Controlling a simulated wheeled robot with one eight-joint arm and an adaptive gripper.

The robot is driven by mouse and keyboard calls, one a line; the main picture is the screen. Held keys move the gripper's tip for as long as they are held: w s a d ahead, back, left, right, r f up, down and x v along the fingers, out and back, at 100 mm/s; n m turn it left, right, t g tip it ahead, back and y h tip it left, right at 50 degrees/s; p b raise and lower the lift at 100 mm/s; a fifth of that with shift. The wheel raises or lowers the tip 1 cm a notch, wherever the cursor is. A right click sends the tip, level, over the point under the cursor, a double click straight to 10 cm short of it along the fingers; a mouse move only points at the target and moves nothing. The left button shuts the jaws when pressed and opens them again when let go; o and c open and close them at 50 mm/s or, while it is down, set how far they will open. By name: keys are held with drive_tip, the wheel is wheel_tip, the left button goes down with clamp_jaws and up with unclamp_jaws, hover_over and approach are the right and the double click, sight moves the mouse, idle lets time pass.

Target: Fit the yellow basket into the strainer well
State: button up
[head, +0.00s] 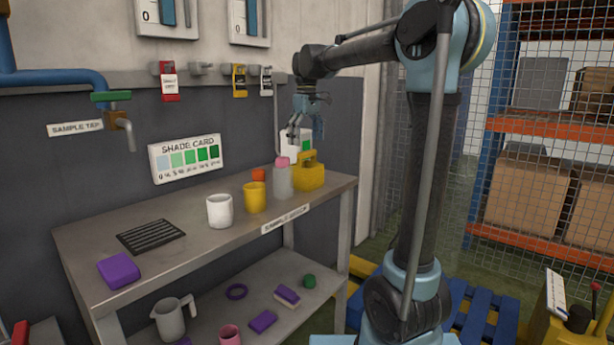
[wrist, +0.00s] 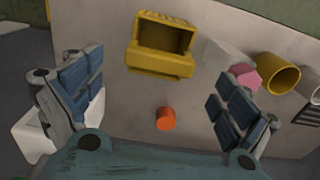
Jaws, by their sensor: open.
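My gripper (head: 306,126) is open and empty above the far right end of the bench. In the wrist view its two fingers stand wide apart. A yellow open-topped box (head: 309,174) stands on the bench below; its hollow also shows in the wrist view (wrist: 163,40). A yellow cup (head: 255,198) stands nearer; its open mouth shows in the wrist view (wrist: 281,76). I cannot tell which yellow thing, if either, is the basket. I cannot make out a strainer well for sure; a black slotted grate (head: 150,236) lies on the bench at left.
A grey bottle with a pink cap (head: 282,180), an orange cylinder (wrist: 166,119) and a white cup (head: 219,211) stand close by. A purple block (head: 118,271) lies at the bench's left end. The lower shelf (head: 262,292) holds a jug and several small things. A wall tap (head: 120,123) juts out.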

sight(307, 151)
drive_tip(key=shift+d+f, duration=0.1)
drive_tip(key=shift+f, duration=2.5)
drive_tip(key=c, duration=1.8)
drive_tip(key=shift+o, duration=0.2)
drive_tip(key=shift+r, duration=0.2)
